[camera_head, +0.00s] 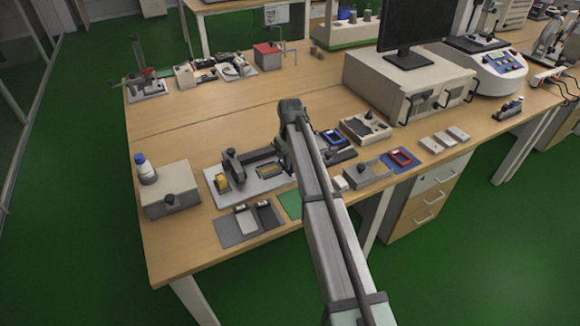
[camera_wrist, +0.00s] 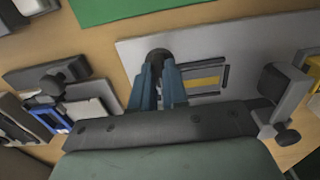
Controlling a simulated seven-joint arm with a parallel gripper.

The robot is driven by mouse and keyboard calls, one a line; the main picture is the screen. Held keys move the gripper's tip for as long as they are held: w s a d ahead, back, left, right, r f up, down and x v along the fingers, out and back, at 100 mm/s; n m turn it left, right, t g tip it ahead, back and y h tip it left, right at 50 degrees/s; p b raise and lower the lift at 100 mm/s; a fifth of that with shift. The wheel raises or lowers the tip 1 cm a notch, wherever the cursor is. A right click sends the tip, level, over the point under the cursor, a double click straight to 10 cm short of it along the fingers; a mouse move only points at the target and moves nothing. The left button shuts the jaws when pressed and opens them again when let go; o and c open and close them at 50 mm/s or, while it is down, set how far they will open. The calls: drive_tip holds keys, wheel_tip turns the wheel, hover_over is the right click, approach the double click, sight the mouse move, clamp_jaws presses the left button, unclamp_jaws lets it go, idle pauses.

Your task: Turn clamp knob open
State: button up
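The clamp fixture is a light grey plate (camera_head: 262,186) on the front part of the wooden bench, with dark clamp parts and a yellow piece on it. In the wrist view the plate (camera_wrist: 130,52) runs across the upper right. A dark round clamp knob (camera_wrist: 158,54) stands at the plate's edge. My gripper (camera_wrist: 159,66) has its two blue-grey fingers close together, with the knob between their tips; they look shut on it. The fingertips hide part of the knob. In the head view my arm hides the gripper's fingers and this knob.
A grey box (camera_head: 170,190) with a bottle (camera_head: 146,168) stands to the left. A dark tray (camera_head: 247,226) and a green mat (camera_head: 291,204) lie in front. Blue-framed and red-framed parts lie to the right. Another dark knobbed block (camera_wrist: 277,90) stands close at the wrist view's right.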

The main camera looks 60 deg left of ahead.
clamp_jaws()
drive_tip(key=shift+m, duration=9)
drive_tip(key=shift+o, duration=2.4)
unclamp_jaws()
